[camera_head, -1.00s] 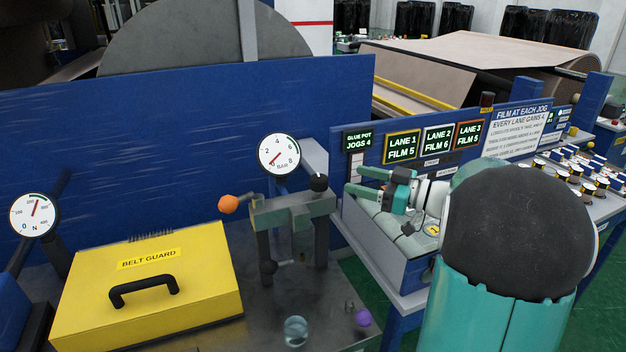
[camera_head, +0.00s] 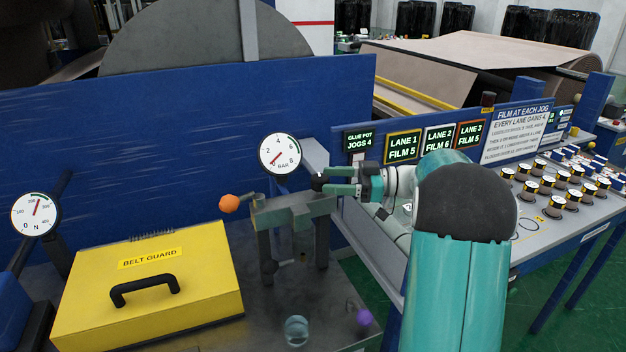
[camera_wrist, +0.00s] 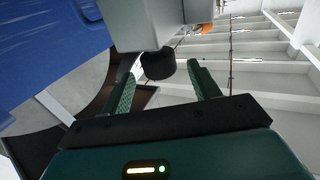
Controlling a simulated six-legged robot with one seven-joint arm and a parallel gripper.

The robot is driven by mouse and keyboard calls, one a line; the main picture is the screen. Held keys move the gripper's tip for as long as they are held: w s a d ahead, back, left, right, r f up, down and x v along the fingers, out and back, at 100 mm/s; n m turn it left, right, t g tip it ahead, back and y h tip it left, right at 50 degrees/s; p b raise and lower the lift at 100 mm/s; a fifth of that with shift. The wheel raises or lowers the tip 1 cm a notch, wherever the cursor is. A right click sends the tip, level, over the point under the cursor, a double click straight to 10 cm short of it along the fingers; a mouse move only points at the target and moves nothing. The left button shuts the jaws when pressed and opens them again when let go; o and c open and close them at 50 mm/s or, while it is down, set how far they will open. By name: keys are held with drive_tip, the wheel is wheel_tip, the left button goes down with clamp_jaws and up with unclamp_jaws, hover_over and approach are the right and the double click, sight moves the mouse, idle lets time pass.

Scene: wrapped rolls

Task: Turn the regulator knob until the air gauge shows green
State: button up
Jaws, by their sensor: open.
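The black regulator knob (camera_head: 318,182) sits at the right end of the grey regulator body (camera_head: 290,211). The round white air gauge (camera_head: 280,154), marked BAR, stands above it. Its red needle points to the lower left, at the low end, away from the green arc at the upper right. My open gripper (camera_head: 327,181) is at the knob from the right. In the wrist view the black knob (camera_wrist: 158,65) appears between the two spread green fingers, near their tips. I cannot tell whether either finger touches it.
An orange ball handle (camera_head: 229,203) is left of the regulator. A yellow belt guard (camera_head: 190,290) and an N gauge (camera_head: 35,213) stand further left. A glass (camera_head: 296,331) and a purple ball (camera_head: 364,318) are in front. A blue panel (camera_head: 180,150) stands behind.

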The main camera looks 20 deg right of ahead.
sight(313, 177)
drive_tip(key=x, duration=0.5)
drive_tip(key=shift+a, duration=0.15)
drive_tip(key=shift+c, duration=0.2)
drive_tip(key=c, duration=0.9)
